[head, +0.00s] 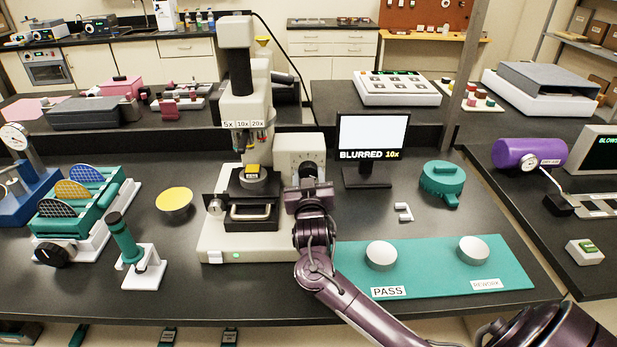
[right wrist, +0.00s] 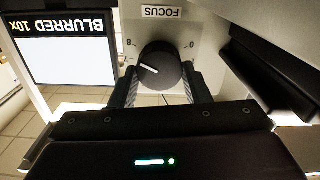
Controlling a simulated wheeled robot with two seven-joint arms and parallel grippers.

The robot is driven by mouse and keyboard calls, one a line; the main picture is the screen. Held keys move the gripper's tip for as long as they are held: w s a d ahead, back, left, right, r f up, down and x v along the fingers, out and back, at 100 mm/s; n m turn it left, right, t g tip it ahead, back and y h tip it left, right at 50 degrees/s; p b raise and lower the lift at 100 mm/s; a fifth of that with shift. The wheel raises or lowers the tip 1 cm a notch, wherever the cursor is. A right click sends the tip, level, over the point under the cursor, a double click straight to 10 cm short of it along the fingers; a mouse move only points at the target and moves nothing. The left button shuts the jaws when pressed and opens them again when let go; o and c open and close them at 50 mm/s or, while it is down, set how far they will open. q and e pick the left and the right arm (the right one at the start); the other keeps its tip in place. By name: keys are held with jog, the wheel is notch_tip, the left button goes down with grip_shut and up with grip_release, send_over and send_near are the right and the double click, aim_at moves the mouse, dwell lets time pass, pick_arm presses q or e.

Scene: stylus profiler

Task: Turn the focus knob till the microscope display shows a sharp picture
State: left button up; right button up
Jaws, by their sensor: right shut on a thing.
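The microscope (head: 238,90) stands on a pale base in the middle of the bench. Its display (head: 373,135) reads "BLURRED 10x" under a blank white picture, and it also shows upside down in the right wrist view (right wrist: 68,50). The black focus knob (right wrist: 160,70) with a white pointer line sits on a pale dial plate marked FOCUS (right wrist: 162,12). My right gripper (right wrist: 160,92) is shut on the focus knob, one finger on each side. My left gripper is not in view.
A teal mat (head: 440,262) with PASS and REWORK labels and two round grey pads lies to the right. A teal clamp-like part (head: 442,180) stands behind it. A wafer rack (head: 80,205) and a yellow-topped puck (head: 174,200) are on the left.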

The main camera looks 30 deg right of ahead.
jog(key=n+p, duration=0.2)
jog(key=p, duration=0.1)
jog(key=n+p, duration=0.2)
jog(key=shift+a+r, duration=0.1)
jog(key=shift+r, duration=0.15)
jog(key=shift+f+n+p, duration=0.2)
jog(key=shift+n+p, duration=0.15)
jog(key=shift+n, duration=0.25)
jog(key=shift+f, duration=0.1)
jog(key=o, duration=1)
jog(key=b+v, duration=0.2)
jog(key=v, duration=0.5)
jog(key=shift+s+a, duration=0.2)
jog(key=shift+s, duration=0.15)
